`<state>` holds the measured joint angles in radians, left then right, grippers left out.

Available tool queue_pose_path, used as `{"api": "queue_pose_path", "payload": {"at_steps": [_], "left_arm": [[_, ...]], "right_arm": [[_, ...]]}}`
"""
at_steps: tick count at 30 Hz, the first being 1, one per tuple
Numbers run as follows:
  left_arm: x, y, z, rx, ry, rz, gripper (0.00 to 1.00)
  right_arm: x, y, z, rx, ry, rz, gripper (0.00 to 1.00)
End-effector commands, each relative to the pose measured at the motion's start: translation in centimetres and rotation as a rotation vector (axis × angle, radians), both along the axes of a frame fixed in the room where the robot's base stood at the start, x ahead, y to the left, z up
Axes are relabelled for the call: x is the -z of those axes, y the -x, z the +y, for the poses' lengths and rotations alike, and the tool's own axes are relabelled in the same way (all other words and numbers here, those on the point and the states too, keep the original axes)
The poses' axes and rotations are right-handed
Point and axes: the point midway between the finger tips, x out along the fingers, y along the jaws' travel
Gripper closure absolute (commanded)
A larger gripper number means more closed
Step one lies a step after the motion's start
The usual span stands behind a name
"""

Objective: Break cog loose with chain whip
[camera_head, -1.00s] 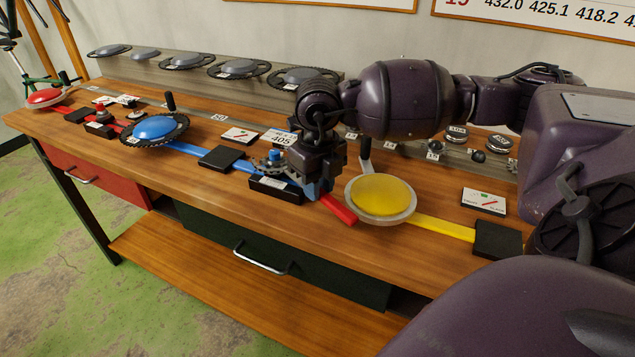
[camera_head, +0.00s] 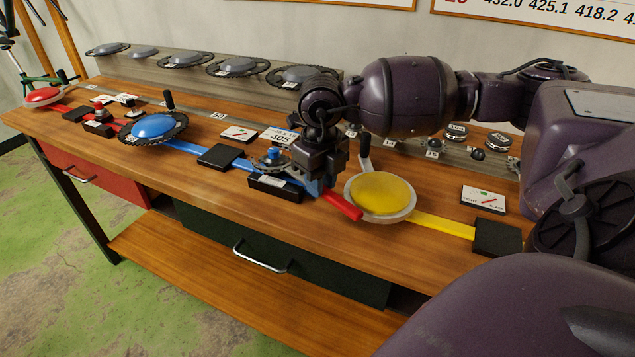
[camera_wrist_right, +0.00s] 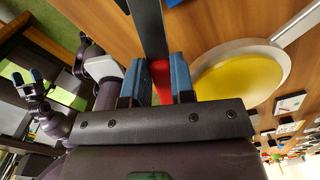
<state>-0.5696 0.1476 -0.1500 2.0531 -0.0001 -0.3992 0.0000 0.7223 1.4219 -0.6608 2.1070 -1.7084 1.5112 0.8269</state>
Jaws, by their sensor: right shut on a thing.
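A small toothed cog with a blue centre (camera_head: 271,158) sits above a black labelled block (camera_head: 274,187) on the workbench. The chain whip's red handle (camera_head: 342,205) sticks out below my right gripper (camera_head: 322,184). My right gripper is shut on this handle, just right of the cog. In the right wrist view the red handle (camera_wrist_right: 161,80) lies between the blue fingertips, and a dark bar (camera_wrist_right: 147,25) runs up from it. The gripper hides how the whip meets the cog. My left gripper (camera_wrist_right: 28,77) shows small at the left of the wrist view, its fingertips apart and empty.
A yellow disc in a pale ring (camera_head: 380,194) lies close right of the handle. A blue-domed chainring (camera_head: 154,127) is farther left, and a black pad (camera_head: 220,156) lies between. The bench's front edge is near the handle.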

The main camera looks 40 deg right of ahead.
Motion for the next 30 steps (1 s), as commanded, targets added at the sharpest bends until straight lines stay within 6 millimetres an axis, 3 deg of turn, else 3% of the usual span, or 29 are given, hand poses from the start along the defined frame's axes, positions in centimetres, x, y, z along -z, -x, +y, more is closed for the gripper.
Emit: {"api": "queue_pose_path", "payload": {"at_steps": [9,23,30], "left_arm": [[0.2,0.1,0.0,0.000,0.000,0.003,0.05],[0.2,0.2,0.0,-0.001,0.001,0.004,0.05],[0.5,0.2,0.0,-0.002,0.001,0.008,0.05]], "right_arm": [[0.0,0.0,-1.4,-0.087,0.001,0.000,1.00],[0.0,-0.1,-1.7,-0.108,0.000,0.000,1.00],[0.1,-0.3,-3.0,-0.180,0.005,0.001,1.00]]}}
